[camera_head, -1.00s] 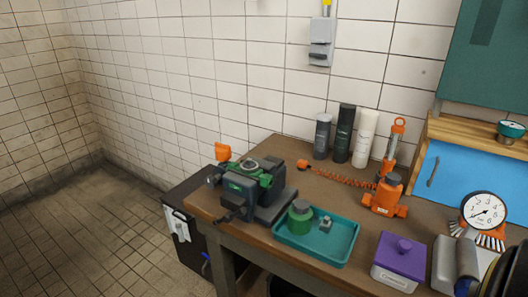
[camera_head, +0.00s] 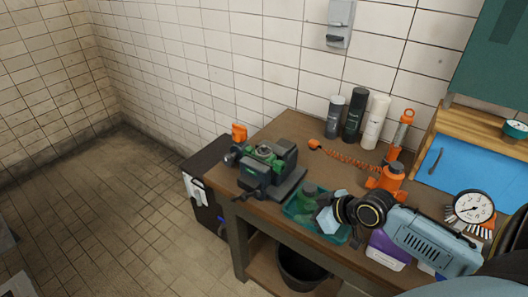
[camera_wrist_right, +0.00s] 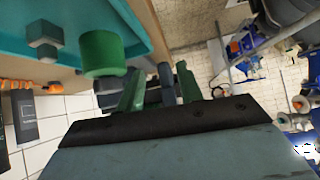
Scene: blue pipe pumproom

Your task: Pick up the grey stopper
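The grey stopper (camera_wrist_right: 43,40) is a small grey piece with a wider block at one end. It sits in the teal tray (camera_wrist_right: 125,18), next to a green cylindrical thing (camera_wrist_right: 101,53), in the right wrist view. In the head view my right gripper (camera_head: 316,213) is over the tray (camera_head: 335,237) and hides the stopper; part of the green thing (camera_head: 308,194) shows. In the wrist view my right gripper (camera_wrist_right: 160,84) has its two green fingers apart with nothing held between them. The stopper is off to their upper left. My left gripper is not in view.
A green and black machine (camera_head: 266,172) stands left of the tray. Several canisters (camera_head: 353,115) stand by the wall.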

